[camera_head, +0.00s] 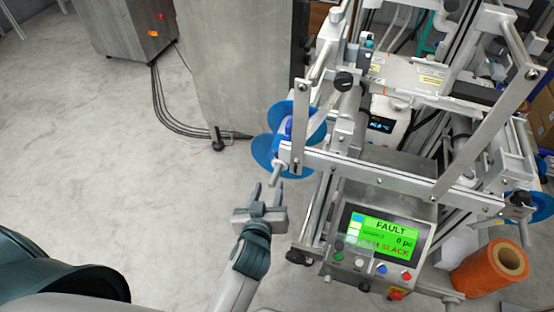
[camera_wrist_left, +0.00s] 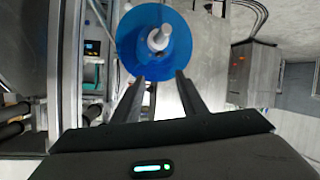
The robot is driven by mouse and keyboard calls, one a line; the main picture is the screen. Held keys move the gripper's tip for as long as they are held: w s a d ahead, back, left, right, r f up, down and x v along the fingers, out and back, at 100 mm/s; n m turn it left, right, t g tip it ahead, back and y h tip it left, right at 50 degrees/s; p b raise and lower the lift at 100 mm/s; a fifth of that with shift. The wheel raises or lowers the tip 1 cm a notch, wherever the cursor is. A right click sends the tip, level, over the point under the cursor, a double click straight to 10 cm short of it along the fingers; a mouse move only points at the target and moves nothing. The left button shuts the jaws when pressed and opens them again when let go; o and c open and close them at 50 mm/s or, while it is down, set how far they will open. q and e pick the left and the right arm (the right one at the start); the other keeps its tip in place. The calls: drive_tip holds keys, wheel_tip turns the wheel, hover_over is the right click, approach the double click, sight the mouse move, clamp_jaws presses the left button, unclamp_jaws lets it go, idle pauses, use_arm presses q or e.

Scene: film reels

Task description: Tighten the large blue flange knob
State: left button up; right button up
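A large blue flange (camera_head: 264,151) sits on the left side of the machine, with a second blue disc (camera_head: 314,124) just behind it and a pale hub between. In the left wrist view the blue flange (camera_wrist_left: 130,52) faces the camera, with a whitish-grey knob or spindle end (camera_wrist_left: 158,38) at its middle. My left gripper (camera_head: 267,190) is below the flange in the head view, apart from it. Its two fingers are spread and empty, pointing toward the flange in the left wrist view (camera_wrist_left: 162,82). My right gripper is not in view.
A metal arm bar (camera_head: 395,178) crosses the machine front beside the flange. Below it a control panel (camera_head: 375,242) shows "FAULT" and "SLACK" on green. An orange roll (camera_head: 490,268) stands at lower right. Another blue flange (camera_head: 542,206) is at the right edge. Floor at left is clear.

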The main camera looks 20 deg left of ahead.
sight(277, 166)
use_arm(q)
drive_tip(key=shift+w, duration=0.1)
